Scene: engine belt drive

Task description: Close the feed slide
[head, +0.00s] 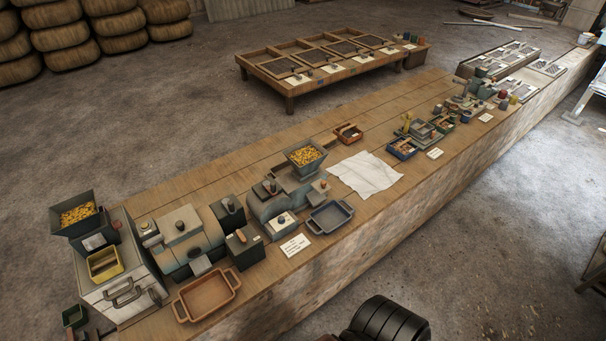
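No part is clearly recognisable as the feed slide at this size. A grey hopper full of yellow grain (305,157) stands over the middle machine (268,205) on the long bench. Just below this hopper is a small grey block with an orange-brown knob (320,187); I cannot tell whether it is the slide or how far it is open. A second grain-filled hopper (77,214) stands at the left end above a grey housing (122,268). Neither gripper shows in the head view.
An orange tray (207,294) and a blue-grey tray (331,216) lie along the bench's near edge. A white cloth (366,174) lies right of the middle hopper. Small machines and bins (425,132) stand farther right. A low wooden table (330,58) stands behind.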

